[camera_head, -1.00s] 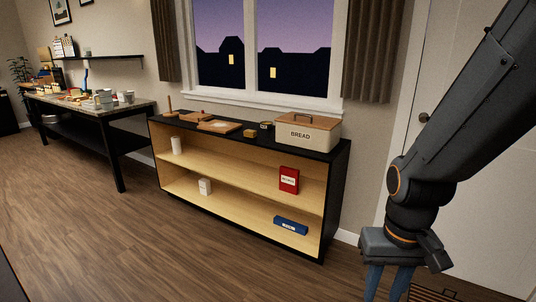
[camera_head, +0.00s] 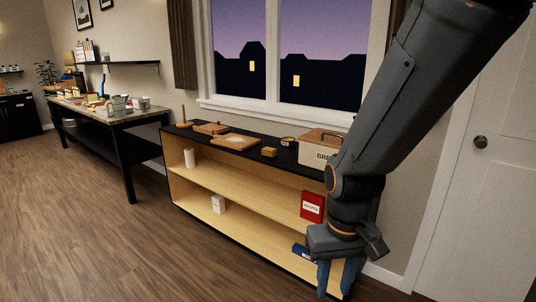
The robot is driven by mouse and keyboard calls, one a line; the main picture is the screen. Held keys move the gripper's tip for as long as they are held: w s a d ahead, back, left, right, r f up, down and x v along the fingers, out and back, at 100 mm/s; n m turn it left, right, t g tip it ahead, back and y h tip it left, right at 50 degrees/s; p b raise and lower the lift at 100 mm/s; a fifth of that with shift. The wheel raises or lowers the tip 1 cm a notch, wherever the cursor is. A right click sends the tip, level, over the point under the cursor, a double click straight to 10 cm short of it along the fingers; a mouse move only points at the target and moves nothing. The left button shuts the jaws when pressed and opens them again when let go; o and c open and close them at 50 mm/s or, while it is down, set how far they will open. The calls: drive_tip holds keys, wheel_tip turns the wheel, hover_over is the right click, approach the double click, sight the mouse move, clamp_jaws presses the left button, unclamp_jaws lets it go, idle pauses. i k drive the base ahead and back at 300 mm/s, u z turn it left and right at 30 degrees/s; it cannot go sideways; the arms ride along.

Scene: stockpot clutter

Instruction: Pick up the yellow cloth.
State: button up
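I cannot make out a yellow cloth for certain. A small folded-looking yellow thing (camera_head: 269,152) lies on the black top of the low shelf unit, left of the bread box; it is too small to tell if it is cloth. My gripper (camera_head: 337,282) hangs pointing down in front of the unit's lower right end, well below and to the right of the yellow thing. Its two fingers are apart, with nothing seen between them.
The low shelf unit (camera_head: 240,213) stands under the window. The bread box (camera_head: 314,150) is partly behind my arm. Wooden boards (camera_head: 234,142) lie on the top; a red box (camera_head: 312,206) stands inside. A cluttered table (camera_head: 75,114) stands at left. The floor (camera_head: 90,240) at left is clear.

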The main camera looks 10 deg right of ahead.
sight(270, 152)
drive_tip(key=u, duration=0.7)
drive_tip(key=i, duration=2.1)
drive_tip(key=z, duration=0.85)
drive_tip(key=i, duration=0.8)
drive_tip(key=z, duration=0.6)
